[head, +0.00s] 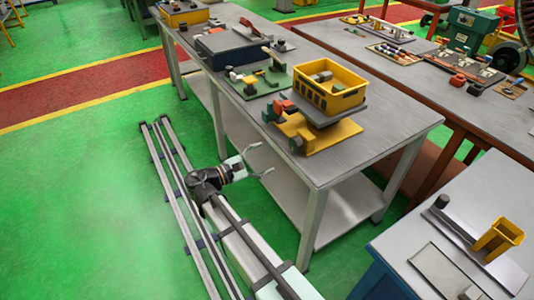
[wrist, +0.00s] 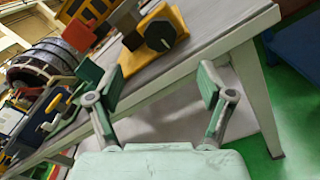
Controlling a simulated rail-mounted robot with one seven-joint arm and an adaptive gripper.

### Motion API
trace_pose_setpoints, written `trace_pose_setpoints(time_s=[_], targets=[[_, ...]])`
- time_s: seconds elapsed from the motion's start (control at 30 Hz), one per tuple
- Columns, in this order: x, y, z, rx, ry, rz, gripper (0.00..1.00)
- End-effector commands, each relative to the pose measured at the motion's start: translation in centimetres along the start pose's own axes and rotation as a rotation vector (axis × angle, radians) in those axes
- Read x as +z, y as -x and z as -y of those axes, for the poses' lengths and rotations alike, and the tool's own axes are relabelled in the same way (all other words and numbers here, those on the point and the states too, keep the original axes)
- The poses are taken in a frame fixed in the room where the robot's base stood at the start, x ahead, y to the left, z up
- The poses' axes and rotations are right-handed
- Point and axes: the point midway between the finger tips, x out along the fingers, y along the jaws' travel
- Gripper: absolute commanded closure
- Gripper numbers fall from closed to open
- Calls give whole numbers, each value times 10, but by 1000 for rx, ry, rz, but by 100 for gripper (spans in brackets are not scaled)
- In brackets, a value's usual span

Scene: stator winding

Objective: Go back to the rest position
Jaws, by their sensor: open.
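My gripper (head: 258,160) is open and empty in the head view. It is low beside the left long side of the grey workbench (head: 385,140), just off the bench edge and above the rail. In the wrist view my gripper (wrist: 162,90) shows its two fingers spread wide, with nothing between them but the bench edge and shelf beyond. The rail (head: 228,240) runs along the green floor beside the bench.
On the bench stand a yellow crate (head: 349,86), a yellow fixture (head: 335,138) with orange parts and a green board (head: 268,83). Another table (head: 400,268) is at the lower right. The green floor (head: 75,200) left of the rail is clear.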

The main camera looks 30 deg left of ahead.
Motion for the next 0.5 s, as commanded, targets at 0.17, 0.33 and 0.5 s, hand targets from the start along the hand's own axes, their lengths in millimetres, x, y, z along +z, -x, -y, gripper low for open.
trace_pose_setpoints(time_s=[0.17,0.33,0.5], targets=[[0,0,0,0,-9,0,20],[-14,0,5,-21,-110,-67,20],[-56,3,62,-180,-247,-263,20]])
